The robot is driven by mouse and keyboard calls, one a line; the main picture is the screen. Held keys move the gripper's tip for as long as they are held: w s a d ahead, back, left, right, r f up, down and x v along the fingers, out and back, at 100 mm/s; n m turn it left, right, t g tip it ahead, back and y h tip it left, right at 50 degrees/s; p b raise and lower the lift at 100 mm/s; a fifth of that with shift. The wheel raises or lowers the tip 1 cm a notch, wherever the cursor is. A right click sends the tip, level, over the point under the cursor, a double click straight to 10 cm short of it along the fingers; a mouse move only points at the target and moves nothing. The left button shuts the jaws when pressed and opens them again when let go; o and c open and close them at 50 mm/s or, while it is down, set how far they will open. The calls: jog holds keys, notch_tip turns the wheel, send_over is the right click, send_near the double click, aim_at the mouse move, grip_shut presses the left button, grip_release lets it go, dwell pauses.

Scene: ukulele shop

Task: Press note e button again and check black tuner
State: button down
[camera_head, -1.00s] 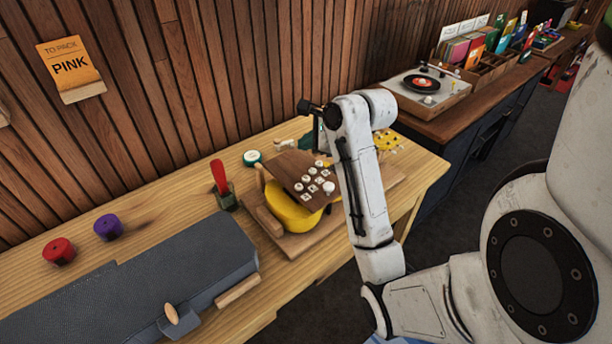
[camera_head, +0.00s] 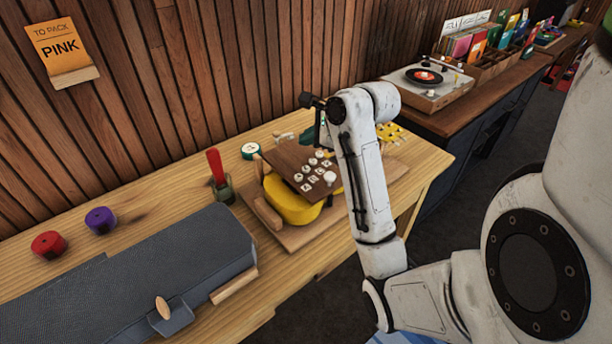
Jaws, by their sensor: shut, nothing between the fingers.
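A tilted dark brown board with several round white lettered buttons (camera_head: 312,172) stands over a yellow rounded body (camera_head: 290,202) on the wooden bench. The letters are too small to read, so I cannot pick out the note E button. A larger white round piece (camera_head: 329,178) sits at the board's right side. A small black part (camera_head: 310,101) shows left of my arm's upper joint, above a dark teal shape (camera_head: 312,131). I cannot tell whether it is the black tuner or part of my arm. My white arm stands in front of the board's right side. I cannot make out my gripper.
A grey case (camera_head: 150,262) fills the bench's left front. A red-handled tool in a holder (camera_head: 222,188), red (camera_head: 48,244) and purple (camera_head: 100,220) round pieces and a green-and-white disc (camera_head: 251,150) stand nearby. A record player (camera_head: 428,82) sits on the right counter.

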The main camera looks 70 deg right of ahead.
aim_at(308, 170)
notch_tip(308, 170, down, 4)
jog(key=b, duration=0.4)
jog(key=shift+r, duration=0.25)
jog(key=shift+f, duration=1.2)
jog(key=shift+f+p, duration=0.4)
jog(key=shift+f, duration=0.55)
dwell(1.3)
jog(key=shift+r, duration=0.1)
jog(key=shift+r+p, duration=0.9)
jog(key=shift+p, duration=0.6)
jog(key=shift+r, duration=0.1)
notch_tip(308, 170, up, 5)
jog(key=p, duration=0.6)
jog(key=shift+p, duration=0.35)
